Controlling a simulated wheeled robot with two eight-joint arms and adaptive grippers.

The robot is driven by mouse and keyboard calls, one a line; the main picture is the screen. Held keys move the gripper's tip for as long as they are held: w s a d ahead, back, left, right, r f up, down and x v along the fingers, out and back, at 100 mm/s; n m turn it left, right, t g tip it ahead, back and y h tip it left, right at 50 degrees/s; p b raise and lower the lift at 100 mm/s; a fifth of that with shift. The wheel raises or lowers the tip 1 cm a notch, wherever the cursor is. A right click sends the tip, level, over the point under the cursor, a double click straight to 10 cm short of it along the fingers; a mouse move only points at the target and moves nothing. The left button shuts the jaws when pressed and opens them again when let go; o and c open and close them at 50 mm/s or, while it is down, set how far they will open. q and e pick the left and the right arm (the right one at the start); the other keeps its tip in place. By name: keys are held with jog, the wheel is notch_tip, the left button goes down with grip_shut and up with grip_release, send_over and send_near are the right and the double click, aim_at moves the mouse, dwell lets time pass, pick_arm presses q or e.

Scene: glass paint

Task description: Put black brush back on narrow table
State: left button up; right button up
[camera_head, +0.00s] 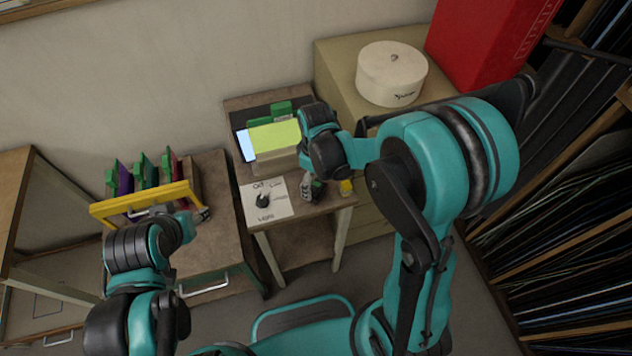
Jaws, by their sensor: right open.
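The narrow table (315,221) stands in the middle, against the wall. A small black object (263,200), perhaps the black brush, lies on a white printed sheet (279,210) on its left part; it is too small to be sure. My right gripper (312,190) is open, low over the table top to the right of the sheet. My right wrist hides part of the table behind it. My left gripper (203,215) is at the right end of a yellow frame (145,205); its fingers are too small to read.
A board with a light green panel (274,135) stands at the table's back. A small yellow item (346,187) is near its right edge. A wooden desk (207,246) with coloured upright items is at left. A cabinet (335,62) bears a round white box (391,76).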

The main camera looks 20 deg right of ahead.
aim_at(316, 183)
notch_tip(316, 183, up, 9)
jog(key=p, duration=0.2)
jog(key=s+d+r+m+t, duration=0.4)
jog(key=s+r+m+t, duration=0.3)
jog(key=s+r+m, duration=0.1)
jog(key=shift+s+d+r+m, duration=0.2)
jog(key=shift+s+d+m, duration=0.15)
jog(key=shift+s+m, duration=0.6)
jog(key=shift+s+n, duration=0.2)
jog(key=shift+n, duration=0.05)
notch_tip(316, 183, down, 7)
jog(key=b, duration=0.6)
jog(key=shift+b, duration=0.35)
dwell(0.4)
